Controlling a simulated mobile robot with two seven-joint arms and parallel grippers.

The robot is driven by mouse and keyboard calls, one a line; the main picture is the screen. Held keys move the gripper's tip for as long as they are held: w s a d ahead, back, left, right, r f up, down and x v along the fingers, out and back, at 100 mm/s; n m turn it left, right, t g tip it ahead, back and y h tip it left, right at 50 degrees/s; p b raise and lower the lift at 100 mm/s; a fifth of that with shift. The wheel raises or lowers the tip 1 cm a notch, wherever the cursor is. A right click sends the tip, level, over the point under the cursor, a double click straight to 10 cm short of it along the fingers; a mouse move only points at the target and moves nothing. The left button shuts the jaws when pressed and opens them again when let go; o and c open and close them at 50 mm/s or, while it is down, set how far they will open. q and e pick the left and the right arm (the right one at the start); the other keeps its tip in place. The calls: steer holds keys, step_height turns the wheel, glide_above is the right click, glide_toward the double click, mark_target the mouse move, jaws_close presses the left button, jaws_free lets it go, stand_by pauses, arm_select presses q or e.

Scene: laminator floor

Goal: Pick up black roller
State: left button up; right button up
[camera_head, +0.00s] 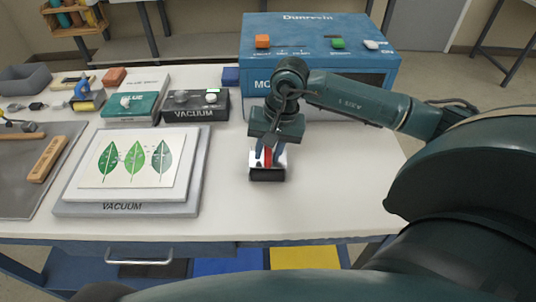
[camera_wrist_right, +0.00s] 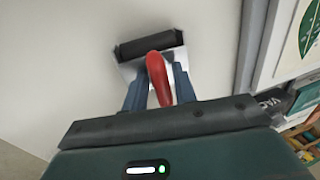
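The black roller (camera_head: 267,174) is at the front of the white table, right of the leaf print. It has a dark cylinder, a pale metal frame and a red handle. In the right wrist view the black roller (camera_wrist_right: 150,45) lies crosswise beyond my fingers, with the red handle pointing toward me. My right gripper (camera_head: 268,155) is directly above it, pointing down. Whether the roller touches the table is unclear. My left gripper is not in view.
A grey vacuum board (camera_head: 125,208) with a leaf print stands left of the roller. A black vacuum box (camera_head: 195,107) and teal glue box (camera_head: 130,106) are behind. A blue machine (camera_head: 320,60) stands at the back. The table right of the roller (camera_head: 340,200) is clear.

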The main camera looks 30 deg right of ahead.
steer(key=shift+c, duration=0.3)
jaws_close()
steer(key=shift+r, duration=0.1)
step_height(320, 180, up, 10)
steer(key=shift+b, duration=0.65)
